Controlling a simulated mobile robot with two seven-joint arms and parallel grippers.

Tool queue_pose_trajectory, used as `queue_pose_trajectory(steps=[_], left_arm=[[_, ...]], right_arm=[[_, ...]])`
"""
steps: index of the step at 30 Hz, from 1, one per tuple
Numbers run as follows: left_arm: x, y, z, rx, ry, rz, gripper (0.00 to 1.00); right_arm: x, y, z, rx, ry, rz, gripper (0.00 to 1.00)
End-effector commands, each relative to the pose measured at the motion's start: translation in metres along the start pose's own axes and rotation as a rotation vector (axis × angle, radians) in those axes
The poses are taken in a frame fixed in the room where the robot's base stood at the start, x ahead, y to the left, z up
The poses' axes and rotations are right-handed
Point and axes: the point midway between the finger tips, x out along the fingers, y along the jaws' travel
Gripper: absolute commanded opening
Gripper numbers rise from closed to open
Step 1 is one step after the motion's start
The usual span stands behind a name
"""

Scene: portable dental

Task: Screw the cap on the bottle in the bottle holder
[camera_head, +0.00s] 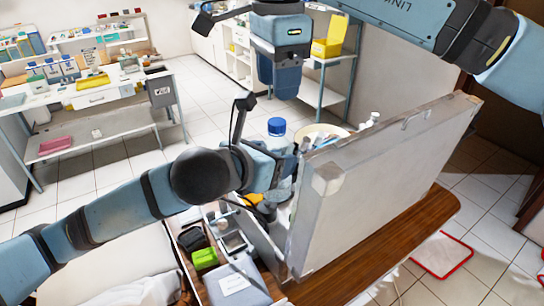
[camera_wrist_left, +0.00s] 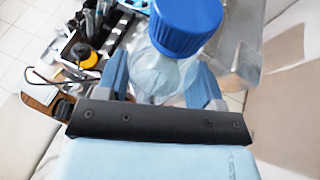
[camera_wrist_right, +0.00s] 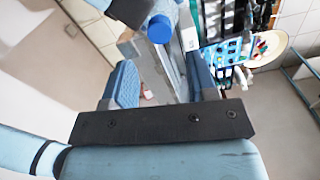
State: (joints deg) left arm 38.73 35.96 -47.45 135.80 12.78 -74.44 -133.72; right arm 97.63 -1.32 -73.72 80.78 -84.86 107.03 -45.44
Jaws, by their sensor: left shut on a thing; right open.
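A blue cap (camera_head: 277,126) sits at the top of a clear bottle. In the left wrist view the cap (camera_wrist_left: 187,27) hides the bottle's neck, so I cannot tell how tightly it sits. My left gripper (camera_wrist_left: 158,82) is shut on the clear bottle (camera_wrist_left: 152,72), with a finger on each side of its body. My right gripper (camera_head: 278,92) is open and empty, pointing down above the cap. In the right wrist view the cap (camera_wrist_right: 160,29) lies beyond the open fingers, apart from them. I cannot make out the bottle holder clearly.
A grey upright case panel (camera_head: 375,180) stands just right of the bottle on a wooden table (camera_head: 375,250). A tray with a green box (camera_head: 204,258) and small items lies in front. A round pale bowl (camera_head: 322,131) is behind the bottle.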

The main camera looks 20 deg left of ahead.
Motion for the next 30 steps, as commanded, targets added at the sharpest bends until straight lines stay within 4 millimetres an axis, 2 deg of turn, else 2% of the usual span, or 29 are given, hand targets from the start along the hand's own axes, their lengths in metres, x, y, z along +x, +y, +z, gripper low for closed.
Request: queue_pose_trajectory(steps=[6,17,20,30], left_arm=[[0.0,0.0,0.0,0.0,-0.001,0.0,0.0],[0.0,0.0,0.0,0.0,-0.001,0.0,0.0],[0.0,0.0,0.0,0.0,-0.001,0.0,0.0],[0.0,0.0,0.001,0.0,-0.001,0.0,0.0]], right_arm=[[-0.011,0.0,0.0,-0.151,0.0,0.0,0.53],[-0.009,0.0,0.0,-0.157,-0.001,0.001,0.53],[-0.001,0.0,0.0,-0.157,-0.001,0.002,0.53],[0.05,0.001,0.0,-0.155,-0.002,0.002,0.53]])
